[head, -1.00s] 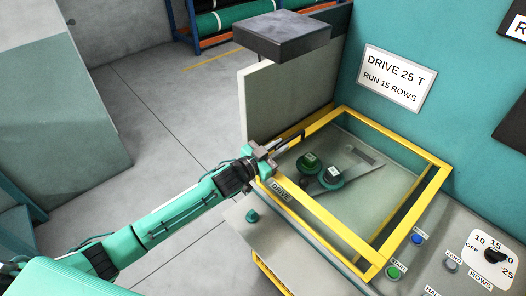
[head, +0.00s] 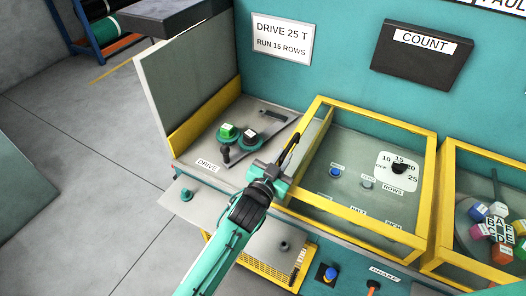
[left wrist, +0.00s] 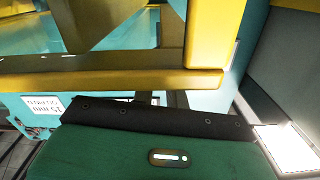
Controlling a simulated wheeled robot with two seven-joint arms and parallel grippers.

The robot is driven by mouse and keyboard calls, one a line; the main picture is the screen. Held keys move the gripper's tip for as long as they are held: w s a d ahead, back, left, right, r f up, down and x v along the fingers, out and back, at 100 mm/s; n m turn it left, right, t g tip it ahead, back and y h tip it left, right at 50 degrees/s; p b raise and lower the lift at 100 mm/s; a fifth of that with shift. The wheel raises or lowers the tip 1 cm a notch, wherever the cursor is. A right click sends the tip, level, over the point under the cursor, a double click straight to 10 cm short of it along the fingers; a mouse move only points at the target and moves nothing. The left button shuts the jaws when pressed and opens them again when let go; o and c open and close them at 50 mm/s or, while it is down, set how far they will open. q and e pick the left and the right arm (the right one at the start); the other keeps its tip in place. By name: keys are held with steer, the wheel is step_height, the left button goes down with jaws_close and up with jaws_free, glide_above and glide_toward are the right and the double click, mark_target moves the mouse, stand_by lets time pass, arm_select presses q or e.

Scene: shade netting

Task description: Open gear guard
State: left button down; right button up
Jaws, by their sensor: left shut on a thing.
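The gear guard is a clear panel in a yellow frame (head: 428,185). In the head view it lies over the control panel, right of the drive bay. My left gripper (head: 277,165) is shut at the guard's left edge, by a black handle; the exact grip is hidden. In the left wrist view, yellow frame bars (left wrist: 120,82) cross just beyond the gripper's green body. My right gripper is not in view.
A grey upright panel (head: 185,75) stands left of the drive bay. Another yellow-framed bay (head: 445,200) with coloured blocks is at the right. The rows dial (head: 398,168) shows through the guard. A COUNT box (head: 420,55) is on the wall. Open floor is at left.

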arm_select(q)
steer(key=shift+s+d, duration=0.6)
steer(key=shift+d, duration=0.3)
steer(key=shift+s+d, duration=0.15)
steer(key=shift+d, duration=0.1)
steer(key=shift+r, duration=0.1)
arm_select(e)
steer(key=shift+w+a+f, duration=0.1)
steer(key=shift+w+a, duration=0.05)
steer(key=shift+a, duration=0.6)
arm_select(q)
steer(key=c, duration=1.7)
jaws_free()
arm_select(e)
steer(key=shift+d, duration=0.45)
